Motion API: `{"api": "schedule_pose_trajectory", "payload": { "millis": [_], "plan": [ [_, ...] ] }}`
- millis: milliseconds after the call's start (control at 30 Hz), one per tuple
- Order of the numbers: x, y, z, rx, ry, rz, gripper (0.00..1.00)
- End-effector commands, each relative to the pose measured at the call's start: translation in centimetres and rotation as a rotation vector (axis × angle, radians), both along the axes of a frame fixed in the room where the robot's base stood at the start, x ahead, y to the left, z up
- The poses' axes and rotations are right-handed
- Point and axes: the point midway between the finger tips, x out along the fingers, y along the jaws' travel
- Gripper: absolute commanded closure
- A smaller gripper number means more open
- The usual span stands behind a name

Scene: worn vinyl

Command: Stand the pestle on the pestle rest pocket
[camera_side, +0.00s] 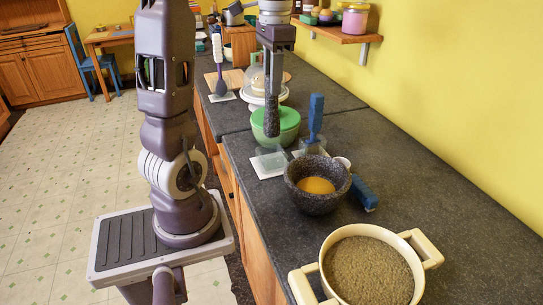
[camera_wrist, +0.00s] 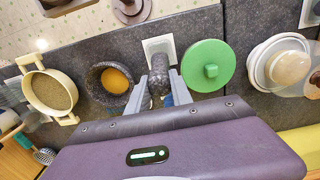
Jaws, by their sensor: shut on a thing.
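My gripper (camera_side: 272,92) is shut on the dark stone pestle (camera_side: 272,120), which hangs upright with its thick end down. The pestle is in the air and overlaps the green bowl in the side view. In the wrist view my gripper (camera_wrist: 161,88) has the pestle (camera_wrist: 158,76) between its fingers. The pestle rest, a clear square pocket on a white base (camera_side: 268,164), appears empty on the counter, below the pestle in the side view. In the wrist view the white rest (camera_wrist: 160,43) shows just beyond the pestle, partly hidden by it.
A stone mortar (camera_side: 313,203) with orange contents stands near the rest. A blue-handled tool (camera_side: 316,115) stands in another holder; a blue brush (camera_side: 364,193) lies behind the mortar. A green lidded bowl (camera_side: 285,128) and a grain-filled pot (camera_side: 327,276) stand to either side.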

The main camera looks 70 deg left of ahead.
Motion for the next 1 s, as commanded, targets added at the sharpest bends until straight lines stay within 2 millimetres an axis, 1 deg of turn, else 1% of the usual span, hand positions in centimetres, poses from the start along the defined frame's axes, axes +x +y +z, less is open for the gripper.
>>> {"api": "schedule_pose_trajectory", "payload": {
  "millis": [200, 367, 500, 600, 833, 933, 967, 1000],
  "plan": [
    [-0.1, -0.1, -4.3, -0.003, 0.004, 0.0, 1.0],
    [-0.1, -0.1, -6.5, -0.003, 0.003, 0.001, 1.0],
    [-0.1, 0.0, -8.8, -0.003, 0.002, 0.0, 1.0],
    [0.0, 0.0, -9.5, -0.001, 0.001, 0.0, 1.0],
    [0.0, 0.0, -9.5, 0.0, 0.0, 0.0, 1.0],
    [0.0, 0.0, -9.8, -0.001, 0.001, 0.0, 1.0],
    [0.0, 0.0, -9.8, 0.0, 0.0, 0.0, 0.68],
    [0.0, 0.0, -9.8, 0.0, 0.0, 0.0, 0.6]
  ]
}}
